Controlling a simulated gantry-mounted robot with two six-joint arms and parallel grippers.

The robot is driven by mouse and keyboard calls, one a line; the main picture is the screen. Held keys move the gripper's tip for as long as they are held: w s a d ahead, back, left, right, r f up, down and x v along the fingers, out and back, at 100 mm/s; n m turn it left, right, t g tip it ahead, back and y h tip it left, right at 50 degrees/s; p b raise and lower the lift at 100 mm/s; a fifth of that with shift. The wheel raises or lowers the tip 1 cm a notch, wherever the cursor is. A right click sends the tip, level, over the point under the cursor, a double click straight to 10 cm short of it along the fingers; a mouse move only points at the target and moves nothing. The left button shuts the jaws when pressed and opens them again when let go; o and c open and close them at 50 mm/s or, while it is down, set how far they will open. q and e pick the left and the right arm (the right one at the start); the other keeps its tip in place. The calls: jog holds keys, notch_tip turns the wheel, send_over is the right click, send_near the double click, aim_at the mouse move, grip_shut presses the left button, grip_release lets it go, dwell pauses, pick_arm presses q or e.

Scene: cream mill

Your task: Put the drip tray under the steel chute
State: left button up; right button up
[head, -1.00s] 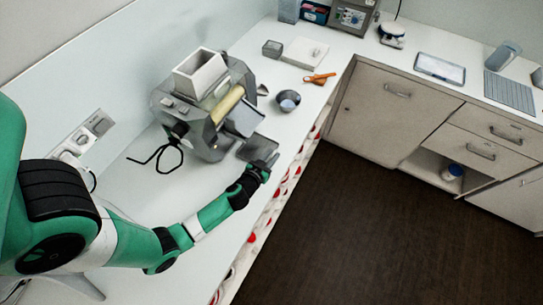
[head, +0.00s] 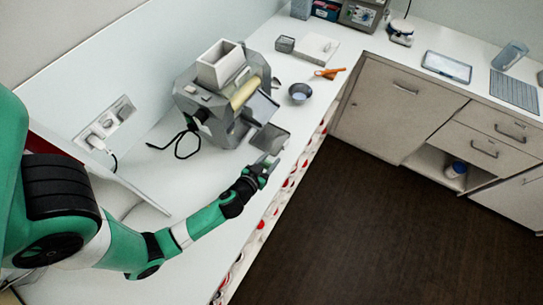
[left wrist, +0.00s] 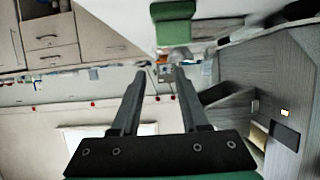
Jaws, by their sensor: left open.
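The grey mill (head: 205,107) stands on the white counter, with a white hopper on top and a pale roller. Its steel chute (head: 262,108) slopes down on the right side. The dark flat drip tray (head: 271,138) lies on the counter just below and in front of the chute's lip; I cannot tell how far it reaches beneath. My left gripper (head: 268,161) is open at the tray's near side, close to the counter's front edge. Its two fingers (left wrist: 160,72) are apart with nothing clearly held between them in the left wrist view. My right gripper is not in view.
A small grey bowl (head: 300,93) and an orange-handled tool (head: 330,72) lie beyond the tray. A black cable (head: 182,145) curls on the counter left of the mill. A wall socket (head: 104,122) is behind. The counter's front edge is close to my gripper.

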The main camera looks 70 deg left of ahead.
pick_arm(q)
jog(key=shift+s+d+r, duration=0.25)
jog(key=shift+s+d, duration=0.05)
jog(key=shift+w+a, duration=0.1)
